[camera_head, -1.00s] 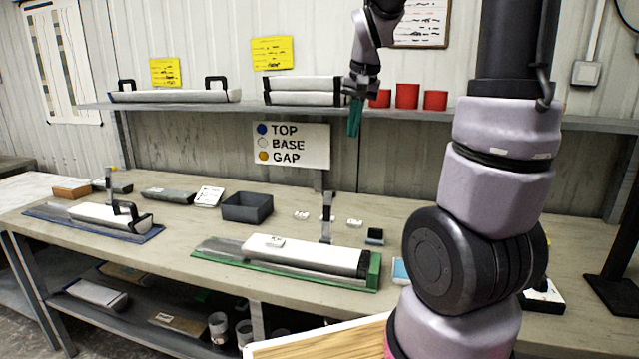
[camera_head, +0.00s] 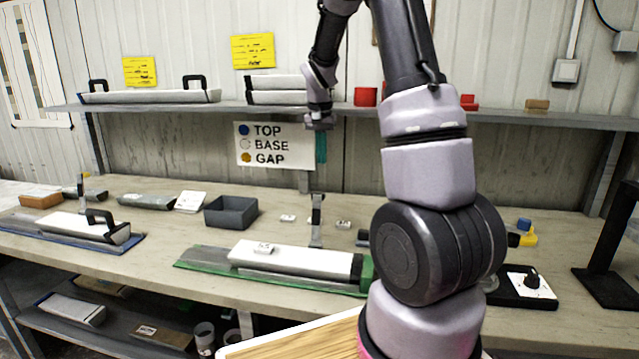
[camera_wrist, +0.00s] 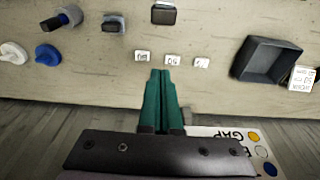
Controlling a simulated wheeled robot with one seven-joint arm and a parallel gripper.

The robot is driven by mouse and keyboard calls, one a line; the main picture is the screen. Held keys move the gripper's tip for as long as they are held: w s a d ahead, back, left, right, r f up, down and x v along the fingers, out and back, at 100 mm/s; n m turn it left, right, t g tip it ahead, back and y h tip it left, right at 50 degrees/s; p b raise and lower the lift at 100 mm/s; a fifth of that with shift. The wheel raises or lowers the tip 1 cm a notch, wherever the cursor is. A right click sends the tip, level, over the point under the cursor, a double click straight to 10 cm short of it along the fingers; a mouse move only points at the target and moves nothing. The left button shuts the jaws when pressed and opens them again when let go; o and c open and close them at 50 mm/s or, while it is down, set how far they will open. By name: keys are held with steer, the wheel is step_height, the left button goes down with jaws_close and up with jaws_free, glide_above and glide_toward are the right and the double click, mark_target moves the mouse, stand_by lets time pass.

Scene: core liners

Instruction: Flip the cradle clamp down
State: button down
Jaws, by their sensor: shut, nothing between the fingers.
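A green cradle (camera_head: 362,280) lies on the bench with a long white core liner (camera_head: 310,261) in it. A grey clamp arm (camera_head: 317,225) stands upright at the cradle's far side. A blue cradle (camera_head: 125,246) with another white liner lies to the left, and a second upright clamp (camera_head: 82,188) shows behind it. My gripper (camera_head: 321,148) has teal fingers and hangs above and behind the green cradle, in front of the sign, apart from the clamp. In the wrist view the fingers (camera_wrist: 162,78) are together and empty. A dark block (camera_wrist: 163,14) beyond them may be the clamp's top.
A grey bin (camera_head: 231,212) and small white tags (camera_head: 343,225) sit behind the green cradle. The shelf (camera_head: 345,113) with red cups (camera_head: 366,96) and the sign (camera_head: 275,145) is close to my gripper. A black stand (camera_head: 605,250) is at the right.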

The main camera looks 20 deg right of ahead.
step_height(320, 180, down, 10)
steer(key=w+d, duration=0.1)
steer(key=s+a, duration=0.1)
steer(key=s+a+r, duration=0.1)
steer(key=s, duration=0.1)
steer(key=shift+a, duration=0.1)
stand_by(0.5)
